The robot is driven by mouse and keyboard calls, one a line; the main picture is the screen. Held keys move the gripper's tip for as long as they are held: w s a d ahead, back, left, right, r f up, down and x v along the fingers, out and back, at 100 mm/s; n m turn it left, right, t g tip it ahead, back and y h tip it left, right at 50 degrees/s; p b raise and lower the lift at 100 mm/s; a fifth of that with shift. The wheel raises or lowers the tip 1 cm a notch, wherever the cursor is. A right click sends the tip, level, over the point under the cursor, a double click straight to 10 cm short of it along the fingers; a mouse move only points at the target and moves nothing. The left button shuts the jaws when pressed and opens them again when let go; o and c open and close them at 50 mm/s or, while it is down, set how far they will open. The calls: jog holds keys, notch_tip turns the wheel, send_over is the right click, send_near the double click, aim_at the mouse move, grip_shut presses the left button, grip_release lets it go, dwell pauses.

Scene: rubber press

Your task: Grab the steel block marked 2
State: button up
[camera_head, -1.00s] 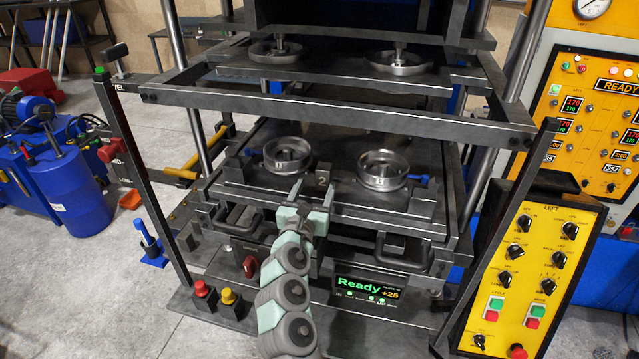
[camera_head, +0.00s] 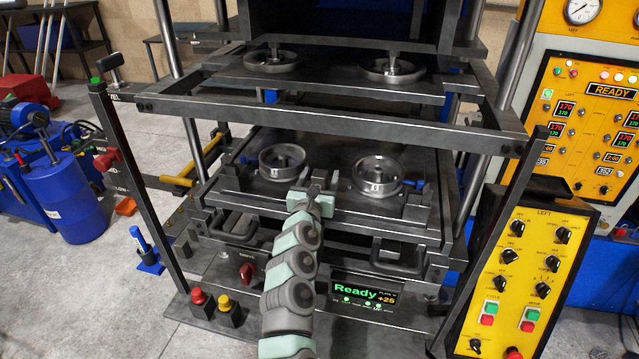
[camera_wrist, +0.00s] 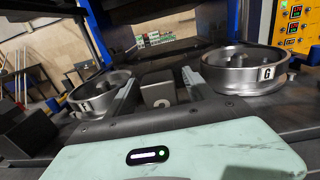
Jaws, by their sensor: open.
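The steel block marked 2 (camera_wrist: 159,92) is a small grey block on the press's lower plate, between two round steel moulds. In the wrist view the lower part of its number is hidden by my gripper's body. My gripper (camera_wrist: 157,80) is open, with one finger on the left of the block and the other on the right. Gaps show between the fingers and the block. In the head view my gripper (camera_head: 318,180) reaches over the front of the lower plate, and the block is mostly hidden between its fingers.
A round mould (camera_head: 282,162) stands to the left and another, marked 6 (camera_wrist: 264,72), to the right. The upper plate (camera_head: 330,82) and a frame bar (camera_head: 330,110) are above. Dark blocks (camera_head: 416,207) sit at the plate's front right.

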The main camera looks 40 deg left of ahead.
jog(key=shift+x, duration=0.75)
jog(key=shift+w+a, duration=0.15)
jog(key=shift+w, duration=0.2)
jog(key=shift+c, duration=0.5)
grip_shut()
